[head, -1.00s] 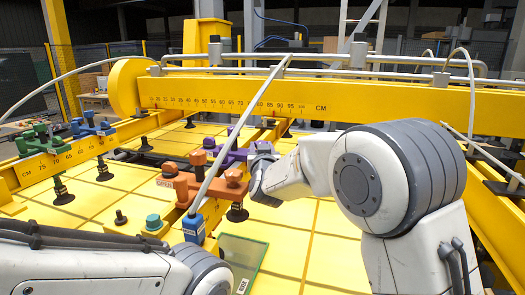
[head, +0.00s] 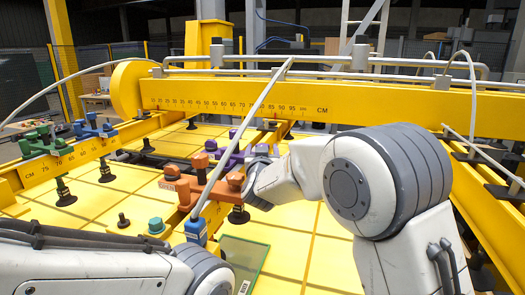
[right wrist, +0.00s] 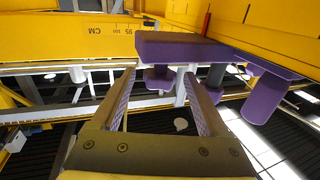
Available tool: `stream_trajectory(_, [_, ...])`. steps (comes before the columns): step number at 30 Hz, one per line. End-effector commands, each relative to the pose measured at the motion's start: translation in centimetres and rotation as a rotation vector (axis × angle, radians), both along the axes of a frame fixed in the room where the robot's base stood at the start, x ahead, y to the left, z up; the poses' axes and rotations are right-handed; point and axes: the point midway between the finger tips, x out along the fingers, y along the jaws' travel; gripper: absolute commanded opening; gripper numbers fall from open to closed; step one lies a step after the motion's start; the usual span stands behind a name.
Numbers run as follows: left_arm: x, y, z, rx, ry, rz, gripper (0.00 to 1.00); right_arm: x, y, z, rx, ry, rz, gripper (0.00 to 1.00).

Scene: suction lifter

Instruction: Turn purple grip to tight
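The purple grip fixture (head: 233,151) sits on the yellow beam, behind the orange one in the head view. In the right wrist view its purple body (right wrist: 185,47) is at the top, with a purple knob (right wrist: 157,80) beyond my fingertips and a longer purple post (right wrist: 264,98) to the right. My right gripper (right wrist: 160,74) is open, its two fingers apart with nothing clearly held between them. In the head view my right gripper (head: 256,180) is beside the fixtures, its fingers mostly hidden.
An orange fixture (head: 210,187) with knobs stands close to my right gripper. Green (head: 44,142) and blue (head: 93,126) fixtures are at the left. A pale hose (head: 238,145) crosses in front. A glass pane (head: 243,258) lies below.

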Motion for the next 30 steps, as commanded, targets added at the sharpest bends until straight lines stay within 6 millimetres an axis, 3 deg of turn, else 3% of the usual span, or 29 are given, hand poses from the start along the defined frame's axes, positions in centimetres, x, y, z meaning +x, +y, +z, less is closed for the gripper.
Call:
stream_trajectory(8, [0.0,0.0,-0.4,0.000,0.000,0.000,0.00,0.0,0.0,0.8,0.002,-0.002,0.000,0.78])
stream_trajectory(14, [0.0,0.0,-1.3,0.000,0.000,0.001,0.00,-0.1,-0.1,4.5,0.006,-0.008,0.001,0.78])
stream_trajectory(21, [0.0,0.0,-3.3,0.000,0.000,0.000,0.00,-2.9,-5.0,7.2,0.002,-0.005,-0.004,0.78])
stream_trajectory(30, [0.0,0.0,-4.2,0.000,0.000,-0.001,0.00,-5.4,-9.1,10.2,0.000,-0.002,-0.002,0.78])
